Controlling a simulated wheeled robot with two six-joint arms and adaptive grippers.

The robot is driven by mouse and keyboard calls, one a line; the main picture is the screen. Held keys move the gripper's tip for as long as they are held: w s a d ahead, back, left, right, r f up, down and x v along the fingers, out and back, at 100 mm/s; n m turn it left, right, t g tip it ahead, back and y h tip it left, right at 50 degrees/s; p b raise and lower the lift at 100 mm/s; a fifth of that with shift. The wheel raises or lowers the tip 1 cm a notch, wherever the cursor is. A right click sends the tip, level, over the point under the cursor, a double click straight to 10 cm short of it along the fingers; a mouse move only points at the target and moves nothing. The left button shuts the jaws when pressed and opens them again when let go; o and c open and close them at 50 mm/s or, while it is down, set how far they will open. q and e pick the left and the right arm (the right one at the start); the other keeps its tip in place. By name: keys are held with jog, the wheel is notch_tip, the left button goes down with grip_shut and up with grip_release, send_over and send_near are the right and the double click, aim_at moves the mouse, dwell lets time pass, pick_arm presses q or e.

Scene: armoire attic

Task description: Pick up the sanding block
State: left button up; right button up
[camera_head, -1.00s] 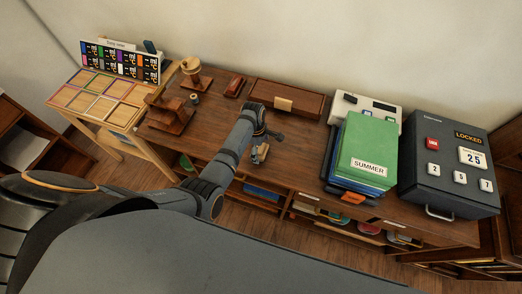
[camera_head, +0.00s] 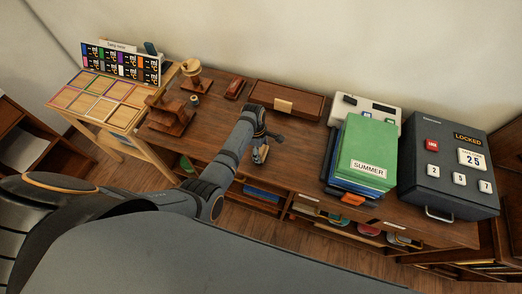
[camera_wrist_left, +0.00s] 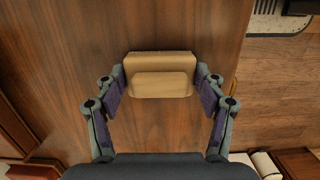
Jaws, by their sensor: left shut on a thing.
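The sanding block (camera_wrist_left: 160,85), a tan block with a narrower raised part on top, lies between the two fingers of my left gripper (camera_wrist_left: 161,95) in the left wrist view. The fingers press on its two ends. In the head view my left gripper (camera_head: 262,148) is over the front part of the wooden desk (camera_head: 300,160), and the block (camera_head: 259,156) shows only as a small tan patch, mostly hidden by the gripper. I cannot tell whether the block touches the desk top. My right gripper is out of view.
A wooden tray (camera_head: 287,100) and a small red-brown object (camera_head: 235,87) lie behind the gripper. Wooden stands (camera_head: 170,118) are to the left. Green and blue binders (camera_head: 367,150) and a dark locked box (camera_head: 450,165) stand to the right. Desk between is clear.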

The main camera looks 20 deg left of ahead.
aim_at(262, 150)
pick_arm(q)
jog(key=r+p, duration=0.4)
jog(key=p, duration=0.1)
jog(key=shift+s+r, duration=0.25)
jog(key=shift+r, duration=0.15)
jog(key=s+r+p, duration=0.7)
jog(key=s+r, duration=0.1)
jog(key=s, duration=0.5)
jog(key=shift+s+a+p, duration=0.2)
jog(key=shift+s+p, duration=0.05)
jog(key=shift+p, duration=0.15)
jog(key=shift+s+f, duration=0.1)
